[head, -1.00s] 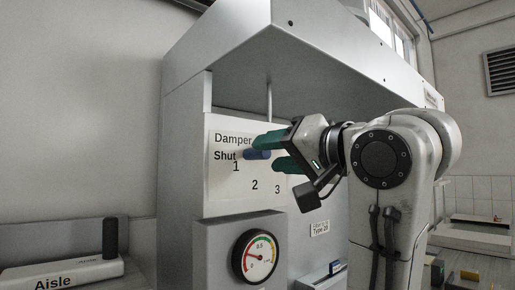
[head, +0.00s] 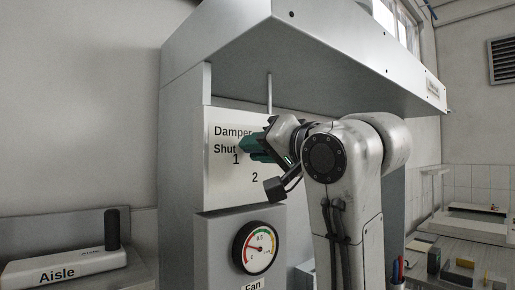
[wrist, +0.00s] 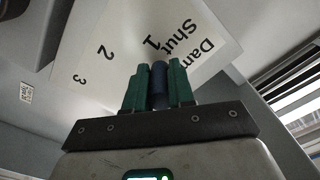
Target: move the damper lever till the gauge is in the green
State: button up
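The blue damper lever knob (wrist: 159,84) shows in the wrist view between my gripper's green fingers, near the printed "Shut" and "1". My gripper (wrist: 158,88) appears shut on it, one finger close along each side. In the head view my gripper (head: 255,148) is at the damper plate (head: 222,185), close to "Shut" and "1", and its fingers hide the knob. The round gauge (head: 258,248) is below the plate. Its needle points left and slightly up, away from the green band on the upper right side.
A hood overhangs the panel (head: 300,50). The gauge sits on a grey box (head: 215,250) with a "Fan" label below. A separate "Aisle" unit (head: 70,265) with a dark upright handle (head: 111,230) stands at the left. Benches with small items are at the right.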

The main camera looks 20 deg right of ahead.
grip_shut()
jog(key=shift+w+d+f+n+b, duration=0.1)
jog(key=shift+d+f+n+b, duration=0.15)
jog(key=shift+f+n, duration=0.2)
jog(key=shift+d+f+n+b, duration=0.1)
jog(key=shift+f+n+b, duration=0.25)
jog(key=shift+f, duration=0.1)
jog(key=shift+w+d+f+n, duration=0.15)
jog(key=shift+d+f+n, duration=0.35)
jog(key=shift+n, duration=0.4)
jog(key=shift+a+f, duration=0.1)
jog(key=o, duration=0.5)
grip_release()
jog(key=shift+o, duration=0.2)
